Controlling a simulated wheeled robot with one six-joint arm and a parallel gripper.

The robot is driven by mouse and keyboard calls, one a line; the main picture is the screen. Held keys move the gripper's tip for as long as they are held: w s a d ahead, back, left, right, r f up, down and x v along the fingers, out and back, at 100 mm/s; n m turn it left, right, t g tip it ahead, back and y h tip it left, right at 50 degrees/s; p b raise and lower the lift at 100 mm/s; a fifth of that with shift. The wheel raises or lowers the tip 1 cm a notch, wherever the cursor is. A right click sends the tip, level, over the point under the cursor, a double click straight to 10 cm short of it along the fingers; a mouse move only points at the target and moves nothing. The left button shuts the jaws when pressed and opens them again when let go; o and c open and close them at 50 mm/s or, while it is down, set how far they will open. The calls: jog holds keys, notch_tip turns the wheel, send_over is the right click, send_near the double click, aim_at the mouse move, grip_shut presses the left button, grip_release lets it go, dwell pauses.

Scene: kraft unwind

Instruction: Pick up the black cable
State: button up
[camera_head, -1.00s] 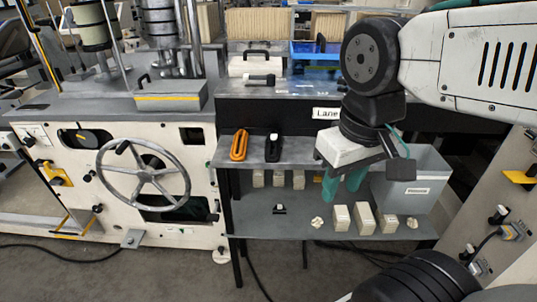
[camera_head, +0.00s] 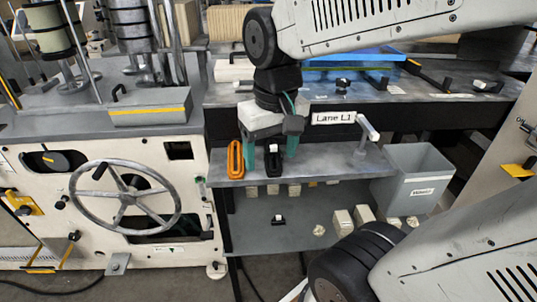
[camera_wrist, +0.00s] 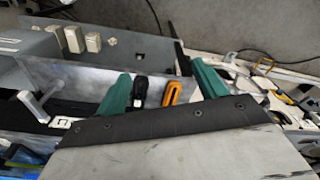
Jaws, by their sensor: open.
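The black cable (camera_head: 273,168) is a small dark coiled bundle with a pale spot at its top. It lies on the grey upper shelf (camera_head: 320,168) just right of an orange cable coil (camera_head: 236,160). My gripper (camera_head: 271,156) is open and points down over the shelf, with a teal finger showing on each side of the black cable. In the wrist view the black cable (camera_wrist: 139,88) and the orange coil (camera_wrist: 173,92) both show between the open fingers (camera_wrist: 163,80). The black cable is nearer the left finger there. I cannot tell whether anything touches.
A post with a pale handle (camera_head: 366,140) stands at the shelf's right end. A grey bin (camera_head: 414,180) is right of it. Several cream blocks (camera_head: 343,222) stand on the lower shelf. A machine with a handwheel (camera_head: 125,195) is on the left.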

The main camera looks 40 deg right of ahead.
jog(key=w+d+f+m, duration=0.3)
jog(key=w+d+f, duration=0.3)
jog(key=w, duration=0.4)
jog(key=m+g, duration=0.1)
jog(key=m, duration=0.1)
send_over(274, 160)
jog(key=a, duration=0.1)
jog(key=f, duration=0.4)
jog(key=shift+s+a, duration=0.1)
jog(key=shift+s, duration=0.25)
jog(key=shift+w+f, duration=0.1)
jog(key=shift+f, duration=0.3)
jog(key=f, duration=0.5)
jog(key=d+f, duration=0.1)
jog(key=f, duration=0.1)
jog(key=shift+w+f, duration=0.15)
jog(key=shift+w, duration=0.05)
jog(key=c, duration=1.1)
